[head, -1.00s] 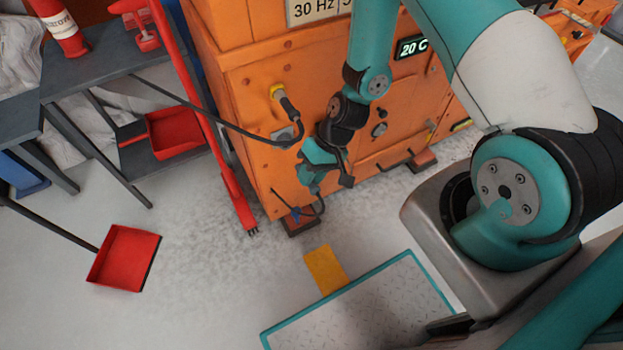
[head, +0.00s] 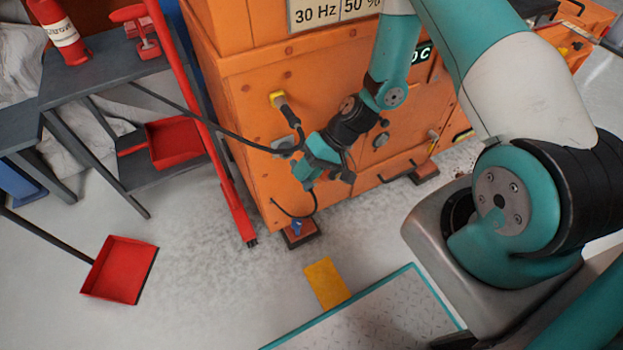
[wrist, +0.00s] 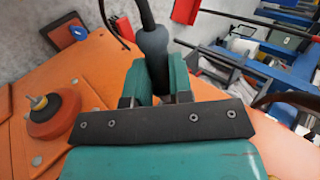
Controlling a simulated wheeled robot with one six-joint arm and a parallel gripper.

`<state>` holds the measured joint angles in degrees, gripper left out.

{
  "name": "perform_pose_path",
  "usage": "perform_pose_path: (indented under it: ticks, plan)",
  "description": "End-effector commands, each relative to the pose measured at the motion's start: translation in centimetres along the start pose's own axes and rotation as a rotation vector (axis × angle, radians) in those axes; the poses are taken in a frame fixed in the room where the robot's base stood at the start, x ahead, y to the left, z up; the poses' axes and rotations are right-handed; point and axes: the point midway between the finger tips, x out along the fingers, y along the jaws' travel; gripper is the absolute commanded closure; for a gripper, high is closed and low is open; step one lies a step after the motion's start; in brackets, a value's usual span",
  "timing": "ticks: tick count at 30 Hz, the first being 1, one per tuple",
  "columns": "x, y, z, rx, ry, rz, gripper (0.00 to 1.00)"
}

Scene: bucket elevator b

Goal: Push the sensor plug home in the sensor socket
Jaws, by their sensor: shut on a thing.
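My gripper (head: 303,176) is beside the lower left part of the orange machine's front in the head view. In the wrist view, its teal fingers (wrist: 160,82) are shut on a dark rounded plug (wrist: 153,45) with a thick black cable leaving its top. I take this as the sensor plug; its front end is hidden by the gripper. A grey plate (head: 283,146) on the machine shows just left of the gripper, partly behind a cable. I cannot tell whether it is the sensor socket, nor whether the plug touches any socket.
A yellow fitting (head: 277,99) with a black handle-like part sits above the gripper. A red upright (head: 228,185) stands left of the machine.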

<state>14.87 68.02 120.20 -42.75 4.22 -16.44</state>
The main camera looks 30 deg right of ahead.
Motion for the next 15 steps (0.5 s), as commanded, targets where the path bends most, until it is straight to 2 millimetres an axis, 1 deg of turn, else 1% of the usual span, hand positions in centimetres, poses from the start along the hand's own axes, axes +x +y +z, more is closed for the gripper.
perform_pose_path:
  ticks: [3, 6, 15]
  plan:
    - [0.0, 0.0, -0.8, -0.002, 0.001, 0.0, 1.0]
    - [0.0, 0.0, -1.2, 0.0, 0.0, 0.0, 1.0]
    - [0.0, -0.1, -1.4, 0.001, -0.001, 0.001, 1.0]
